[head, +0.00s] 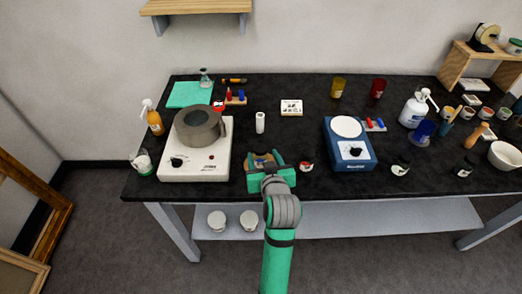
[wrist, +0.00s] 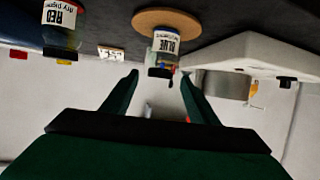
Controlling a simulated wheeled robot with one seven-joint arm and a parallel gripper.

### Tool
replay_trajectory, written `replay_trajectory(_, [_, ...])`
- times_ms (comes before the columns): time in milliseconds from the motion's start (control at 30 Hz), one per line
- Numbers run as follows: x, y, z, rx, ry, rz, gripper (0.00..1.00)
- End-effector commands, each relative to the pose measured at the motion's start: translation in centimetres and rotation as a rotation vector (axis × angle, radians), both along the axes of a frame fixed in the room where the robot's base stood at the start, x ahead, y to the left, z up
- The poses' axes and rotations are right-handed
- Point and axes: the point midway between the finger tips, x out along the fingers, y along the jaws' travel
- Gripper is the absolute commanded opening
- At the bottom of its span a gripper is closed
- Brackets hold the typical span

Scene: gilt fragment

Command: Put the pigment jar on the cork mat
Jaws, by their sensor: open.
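A clear pigment jar (wrist: 166,43) with a dark lid, blue contents and a white label reading BLUE stands upright on the round cork mat (wrist: 150,17) in the wrist view, which shows the scene upside down. My gripper (wrist: 159,76) is open, its two green fingers apart on either side of the jar's lid end, with gaps visible between fingers and jar. In the head view my gripper (head: 262,160) is over the front middle of the bench and largely hides the jar and mat there.
A jar labelled RED (head: 305,166) stands just right of my gripper. A white hotplate with a grey pot (head: 197,128) stands close on the left, and a blue stirrer (head: 350,150) farther right. A small white cylinder (head: 260,122) stands behind. The bench (head: 300,135) is dark.

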Motion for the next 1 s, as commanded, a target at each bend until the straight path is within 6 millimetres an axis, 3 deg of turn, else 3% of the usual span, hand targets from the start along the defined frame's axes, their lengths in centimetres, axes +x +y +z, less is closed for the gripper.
replay_trajectory(100, [-1.5, -0.2, 0.6, 0.000, -0.001, 0.000, 0.54])
replay_trajectory(300, [-2.5, -0.3, 1.0, 0.000, -0.001, 0.001, 0.54])
replay_trajectory(1000, [-2.5, -0.5, 1.0, 0.000, 0.000, -0.001, 0.54])
